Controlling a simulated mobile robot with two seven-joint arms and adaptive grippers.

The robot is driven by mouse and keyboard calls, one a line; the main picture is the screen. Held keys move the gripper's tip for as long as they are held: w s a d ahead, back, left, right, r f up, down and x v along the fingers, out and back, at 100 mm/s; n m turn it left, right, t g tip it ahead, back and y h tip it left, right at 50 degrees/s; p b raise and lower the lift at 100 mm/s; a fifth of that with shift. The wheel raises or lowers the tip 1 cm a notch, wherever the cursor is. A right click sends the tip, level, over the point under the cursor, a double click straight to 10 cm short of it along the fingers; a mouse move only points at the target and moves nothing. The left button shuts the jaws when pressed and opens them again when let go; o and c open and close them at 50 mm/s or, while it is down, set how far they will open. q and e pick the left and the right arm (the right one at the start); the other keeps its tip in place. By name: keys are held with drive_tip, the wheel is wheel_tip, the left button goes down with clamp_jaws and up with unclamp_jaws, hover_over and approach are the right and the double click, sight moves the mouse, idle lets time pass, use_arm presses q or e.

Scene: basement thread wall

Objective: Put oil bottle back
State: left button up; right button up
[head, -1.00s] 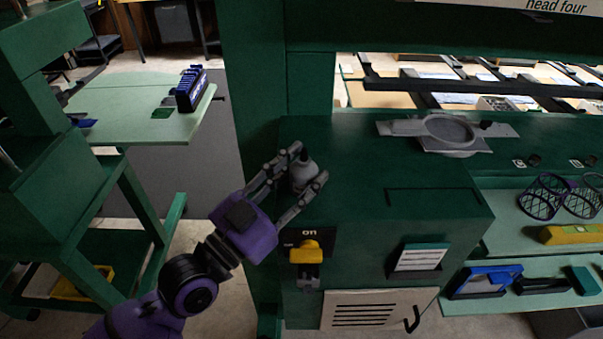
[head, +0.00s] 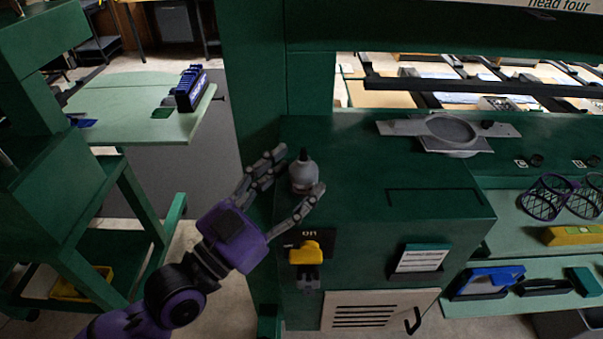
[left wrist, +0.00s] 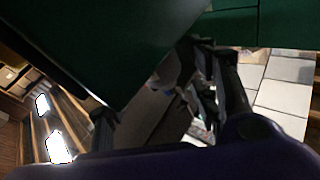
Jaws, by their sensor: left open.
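The oil bottle (head: 304,175), pale grey-white with a dark nozzle, stands upright on the top of the green cabinet (head: 370,165), near its left side. My left gripper (head: 297,171) reaches in from the lower left. Its fingers are spread wide, one on the far left side of the bottle and one on the near right side, with the bottle between them. They look clear of it, though light touch cannot be ruled out. In the left wrist view the dark fingers are apart, and the bottle is hard to make out. My right gripper is not in view.
A grey round dish on a plate (head: 448,132) sits at the back of the cabinet. A yellow switch (head: 306,253) and a label card (head: 421,259) are on its front. A green post (head: 252,110) rises close to the left. The cabinet top right of the bottle is clear.

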use_arm(q)
drive_tip(key=b+v, duration=0.2)
drive_tip(key=v, duration=0.8)
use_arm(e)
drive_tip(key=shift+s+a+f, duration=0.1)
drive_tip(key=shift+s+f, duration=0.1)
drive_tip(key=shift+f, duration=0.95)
use_arm(q)
drive_tip(key=s+a+f+n+g+y, duration=0.1)
drive_tip(key=s+a+f+n+y, duration=0.15)
drive_tip(key=f, duration=0.65)
drive_tip(key=s+a+f+n+y, duration=0.1)
drive_tip(key=a+f+n+y, duration=0.2)
drive_tip(key=f, duration=0.6)
drive_tip(key=s+a+f+n+g+y, duration=0.1)
drive_tip(key=s+a+f+n+y, duration=0.2)
drive_tip(key=f, duration=0.5)
drive_tip(key=s+a+f+n+g+y, duration=0.1)
drive_tip(key=s+a+f+g+y, duration=0.1)
drive_tip(key=s+f, duration=0.7)
drive_tip(key=s+a+f+n+g+y, duration=0.1)
drive_tip(key=s+a+f+g+y, duration=0.1)
drive_tip(key=s+f, duration=0.6)
drive_tip(key=shift+s+f+g+y, duration=0.45)
drive_tip(key=shift+g+y, duration=0.25)
drive_tip(key=shift+y, duration=0.25)
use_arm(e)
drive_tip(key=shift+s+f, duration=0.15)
use_arm(q)
drive_tip(key=shift+w+a, duration=0.1)
